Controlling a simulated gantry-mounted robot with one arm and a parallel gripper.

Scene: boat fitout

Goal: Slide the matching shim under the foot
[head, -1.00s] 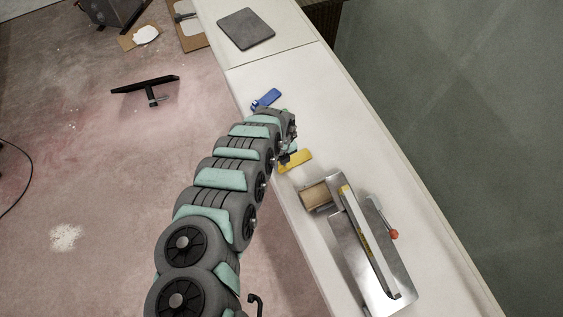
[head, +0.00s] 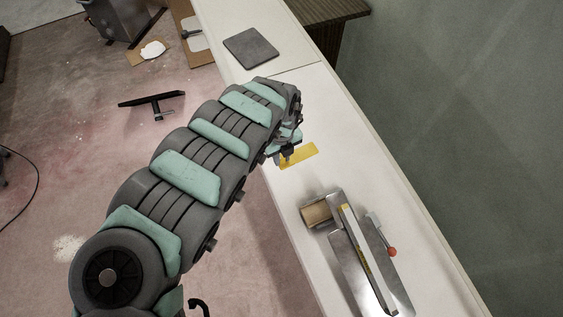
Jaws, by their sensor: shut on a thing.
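A flat yellow shim (head: 301,155) is held at its left end by my gripper (head: 284,158), which is shut on it over the left side of the white bench. The arm partly hides the gripper, and I cannot tell how high the shim is. A metal fixture (head: 350,262) stands lower right of it, with a long pale bar and a wooden block (head: 314,213) at its upper left. I cannot make out the foot or any gap under it. The blue shim is hidden, probably behind my arm.
A lever with a red knob (head: 392,252) sticks out right of the fixture. A dark grey square pad (head: 250,48) lies at the bench's far end. The white bench (head: 345,150) is clear right of the shim. A black T-shaped stand (head: 155,102) is on the floor.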

